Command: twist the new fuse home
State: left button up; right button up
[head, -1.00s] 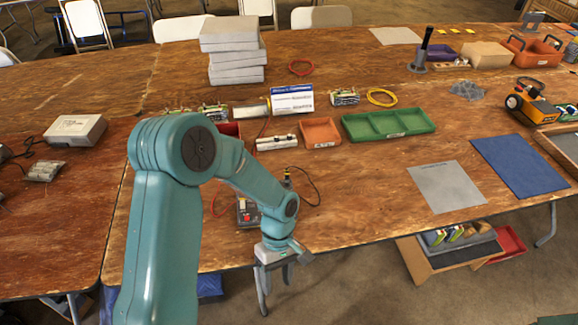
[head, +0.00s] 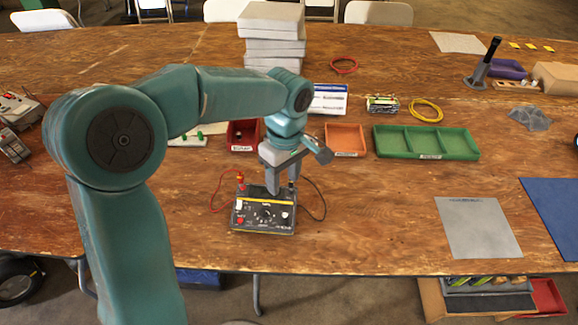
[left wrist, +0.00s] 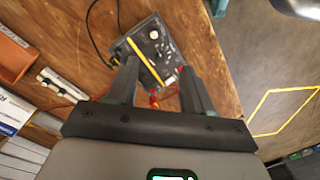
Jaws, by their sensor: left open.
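The black tester box (head: 262,213), with yellow edging, a dial and knobs, sits near the table's front edge. It also shows in the left wrist view (left wrist: 150,50). A red post (head: 240,181) stands at its back left corner. My left gripper (head: 283,186) points down over the back right part of the box, open. In the left wrist view its two fingers stand apart, with the box beyond and a small red-and-yellow piece (left wrist: 154,97) seen between them. I cannot tell whether that piece is the fuse or whether a finger touches anything. My right gripper is not in view.
Red and black leads curl beside the box. Behind it are a red bin (head: 243,135), an orange bin (head: 346,140) and a green divided tray (head: 426,142). A grey mat (head: 478,228) and blue mat (head: 555,212) lie right. The table between box and grey mat is clear.

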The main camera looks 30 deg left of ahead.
aim_at(285, 215)
pick_arm(q)
jog(key=shift+t, duration=0.5)
notch_tip(285, 215, down, 14)
jog(key=shift+f+b, duration=0.1)
jog(key=shift+b, duration=0.55)
jog(key=shift+s, duration=0.1)
jog(key=shift+d, duration=0.1)
jog(key=shift+c, duration=0.3)
jog(key=c, duration=0.8)
jog(key=shift+c, duration=0.2)
